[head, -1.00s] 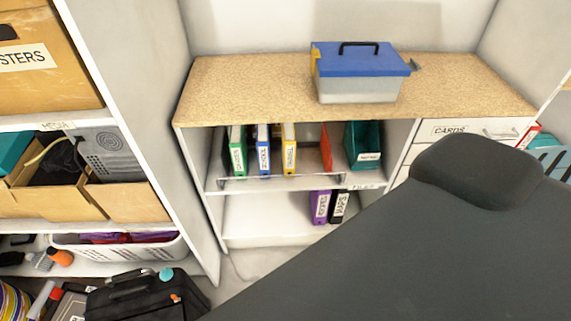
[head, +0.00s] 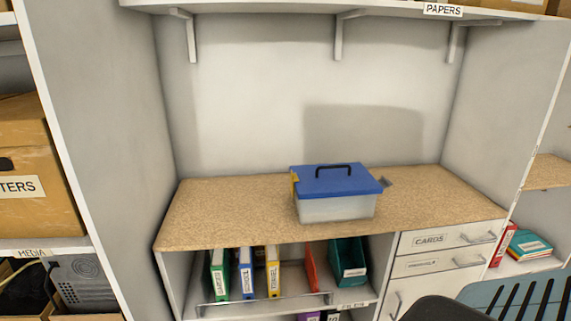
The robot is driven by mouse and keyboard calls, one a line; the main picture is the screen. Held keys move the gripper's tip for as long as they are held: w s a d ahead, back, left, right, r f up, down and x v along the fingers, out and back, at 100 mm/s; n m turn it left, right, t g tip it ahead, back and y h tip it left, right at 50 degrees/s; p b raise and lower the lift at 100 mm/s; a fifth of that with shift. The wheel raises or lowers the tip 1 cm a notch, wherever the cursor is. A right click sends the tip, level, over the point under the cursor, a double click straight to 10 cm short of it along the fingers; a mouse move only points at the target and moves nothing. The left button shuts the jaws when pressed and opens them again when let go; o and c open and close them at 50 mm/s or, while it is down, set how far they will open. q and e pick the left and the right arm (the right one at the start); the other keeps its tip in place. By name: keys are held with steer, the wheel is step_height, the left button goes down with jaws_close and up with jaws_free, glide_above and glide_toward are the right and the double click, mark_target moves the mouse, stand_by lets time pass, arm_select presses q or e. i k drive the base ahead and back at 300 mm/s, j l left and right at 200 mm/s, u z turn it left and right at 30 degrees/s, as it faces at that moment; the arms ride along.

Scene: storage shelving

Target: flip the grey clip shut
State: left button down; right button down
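The grey clip (head: 386,182) sticks out at the right end of a storage box, just under its lid, and looks swung outward from the box. The box has a clear body (head: 337,208) and a blue lid (head: 334,181) with a black handle. A yellow clip (head: 294,184) is at the box's left end and looks flat against it. The box stands on the speckled worktop (head: 230,208). Neither of my grippers is in view.
The worktop is clear on both sides of the box. A shelf marked PAPERS (head: 443,10) with brackets runs above. Drawers marked CARDS (head: 428,240) are below right, and binders (head: 246,272) stand below. Side walls close in the worktop left and right.

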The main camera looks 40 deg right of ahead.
mark_target(385, 183)
steer(key=k+l+z, duration=0.15)
steer(key=l, duration=0.9)
steer(key=k+l+z, duration=0.2)
steer(key=l, duration=0.85)
steer(key=k+l+z, duration=0.15)
steer(key=l, duration=0.9)
steer(key=l+z, duration=0.15)
steer(key=l, duration=0.25)
steer(key=i+l+z, duration=0.1)
steer(key=l, duration=0.35)
steer(key=i+l+z, duration=0.15)
steer(key=l, duration=0.25)
